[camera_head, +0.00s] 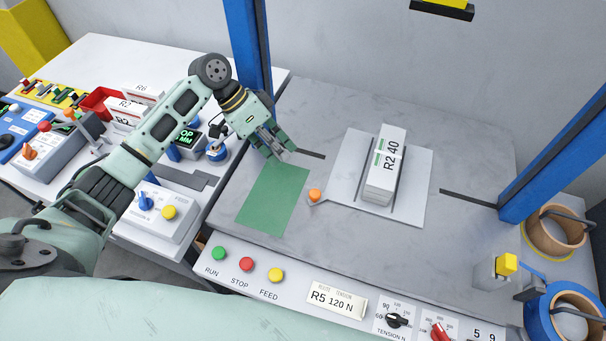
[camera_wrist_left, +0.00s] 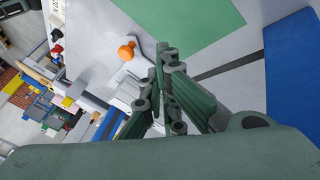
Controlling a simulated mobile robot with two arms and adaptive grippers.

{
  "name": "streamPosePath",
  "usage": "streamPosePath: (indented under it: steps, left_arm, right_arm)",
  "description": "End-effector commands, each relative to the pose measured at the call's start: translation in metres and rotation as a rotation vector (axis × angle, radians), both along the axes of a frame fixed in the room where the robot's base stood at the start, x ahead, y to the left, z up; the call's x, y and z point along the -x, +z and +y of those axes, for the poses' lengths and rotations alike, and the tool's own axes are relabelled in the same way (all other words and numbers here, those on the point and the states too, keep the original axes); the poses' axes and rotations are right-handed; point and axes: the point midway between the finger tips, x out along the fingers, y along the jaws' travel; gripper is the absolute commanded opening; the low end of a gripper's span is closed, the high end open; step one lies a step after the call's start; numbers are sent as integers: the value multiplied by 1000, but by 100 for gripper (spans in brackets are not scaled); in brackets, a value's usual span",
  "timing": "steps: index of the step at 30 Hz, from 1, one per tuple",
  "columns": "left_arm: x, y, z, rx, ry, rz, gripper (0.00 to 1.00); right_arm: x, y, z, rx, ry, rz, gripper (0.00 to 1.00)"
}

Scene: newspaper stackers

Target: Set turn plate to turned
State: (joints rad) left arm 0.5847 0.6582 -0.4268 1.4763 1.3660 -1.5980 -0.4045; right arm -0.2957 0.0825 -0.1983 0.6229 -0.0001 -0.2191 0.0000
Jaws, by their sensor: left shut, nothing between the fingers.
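The turn plate (camera_head: 420,196) is a light grey flat plate on the grey worktop, with a stack of newspapers labelled R2 40 (camera_head: 384,165) on it. A short lever with an orange knob (camera_head: 315,195) sticks out from its left corner. An orange knob (camera_wrist_left: 127,51) also shows in the left wrist view. My left gripper (camera_head: 284,155) is shut and empty above the far edge of the green mat, up and left of the orange knob and apart from it. Its closed fingers (camera_wrist_left: 163,85) show in the wrist view. My right gripper is not in view.
The green mat (camera_head: 270,205) lies left of the plate. Blue posts (camera_head: 247,45) stand at the back left and at the right (camera_head: 560,145). A front panel holds green, red and yellow buttons (camera_head: 247,264).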

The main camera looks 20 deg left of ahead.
Motion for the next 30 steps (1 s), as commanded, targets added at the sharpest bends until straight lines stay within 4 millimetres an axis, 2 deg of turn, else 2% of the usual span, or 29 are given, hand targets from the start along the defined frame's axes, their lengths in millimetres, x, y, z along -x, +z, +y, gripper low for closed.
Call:
streamPosePath:
  steps: [8,12,16,30]
  left_arm:
    - [0,-48,-35,1,-1,3,0]
    - [13,-50,-52,0,-2,2,0]
    - [21,-53,-61,0,-2,1,0]
    - [24,-56,-66,-1,0,-1,0]
  right_arm:
    - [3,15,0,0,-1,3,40]
    - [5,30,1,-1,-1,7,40]
    - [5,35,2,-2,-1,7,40]
    - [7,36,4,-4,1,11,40]
